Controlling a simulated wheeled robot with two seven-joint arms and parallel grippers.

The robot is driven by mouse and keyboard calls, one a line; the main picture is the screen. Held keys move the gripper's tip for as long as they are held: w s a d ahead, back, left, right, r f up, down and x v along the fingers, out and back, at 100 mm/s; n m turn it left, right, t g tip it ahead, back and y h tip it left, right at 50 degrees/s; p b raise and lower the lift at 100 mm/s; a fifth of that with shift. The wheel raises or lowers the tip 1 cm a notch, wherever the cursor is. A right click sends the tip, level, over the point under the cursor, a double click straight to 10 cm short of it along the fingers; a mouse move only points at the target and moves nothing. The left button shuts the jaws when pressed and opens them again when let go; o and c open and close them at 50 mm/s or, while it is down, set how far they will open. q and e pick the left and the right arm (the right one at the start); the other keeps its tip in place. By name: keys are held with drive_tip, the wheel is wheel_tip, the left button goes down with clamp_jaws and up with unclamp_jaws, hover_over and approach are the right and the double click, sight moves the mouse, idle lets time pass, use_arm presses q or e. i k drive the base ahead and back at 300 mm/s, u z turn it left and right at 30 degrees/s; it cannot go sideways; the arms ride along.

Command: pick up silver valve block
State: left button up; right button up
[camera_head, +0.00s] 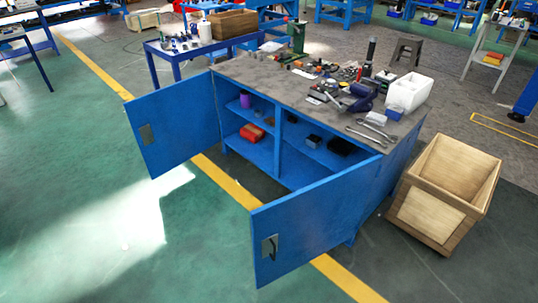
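No object can be clearly told as the silver valve block at this size. A small pale grey block (376,118) lies near the right end of the blue cabinet's worktop (262,71), beside a blue box and above some wrenches (370,134). I cannot tell whether it is the valve block. Many small tools and parts crowd the worktop, and some are too small to make out. Inside the open cabinet, a red item (252,133), a purple cylinder (245,100) and dark boxes sit on the shelves. Neither of my grippers is in view.
Both cabinet doors, left (175,127) and right (315,222), stand open toward me. An open wooden crate (437,215) stands on the floor at right. A white bin (408,92) is on the worktop. A blue table (180,55) stands behind. Green floor at left is clear.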

sight(311, 141)
drive_tip(key=u, duration=2.7)
drive_tip(key=i, duration=0.15)
drive_tip(key=z, duration=1.75)
drive_tip(key=i, duration=2.35)
drive_tip(key=z, duration=1.25)
drive_tip(key=i, duration=1.55)
drive_tip(key=z, duration=0.8)
